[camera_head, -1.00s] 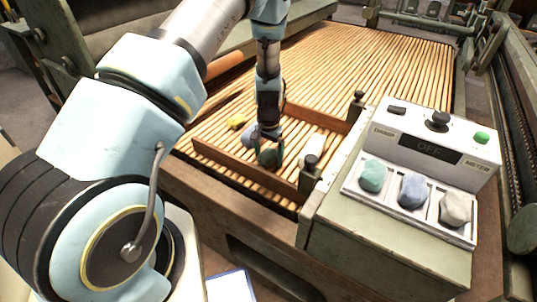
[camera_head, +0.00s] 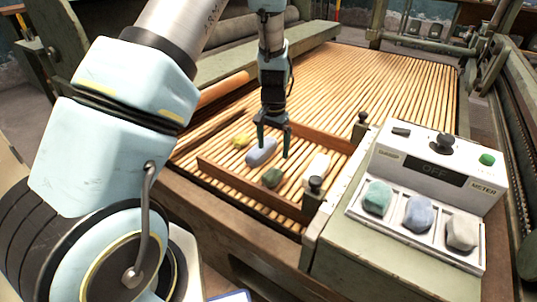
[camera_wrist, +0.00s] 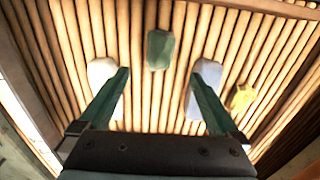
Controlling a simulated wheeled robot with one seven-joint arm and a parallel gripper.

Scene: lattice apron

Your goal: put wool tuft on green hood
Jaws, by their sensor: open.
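Several wool-like tufts lie on the wooden slats inside a low brown frame: a dark green tuft (camera_head: 272,178), a blue tuft (camera_head: 262,153), a white tuft (camera_head: 316,168) and a yellow tuft (camera_head: 241,141). The wrist view shows the green tuft (camera_wrist: 160,50) ahead between the finger lines, the white tuft (camera_wrist: 101,72) beside the left finger and the blue tuft (camera_wrist: 206,76) beside the right. My gripper (camera_head: 274,152) is open and empty above the slats. The large green-grey box (camera_head: 385,245) stands at right; I cannot tell which part is the green hood.
The box's white panel has three wells holding a teal lump (camera_head: 377,197), a blue lump (camera_head: 417,213) and a pale grey lump (camera_head: 461,232). A dark display reads "OFF". The brown frame (camera_head: 240,190) and a dark post (camera_head: 362,122) stand near my gripper. Slats behind are clear.

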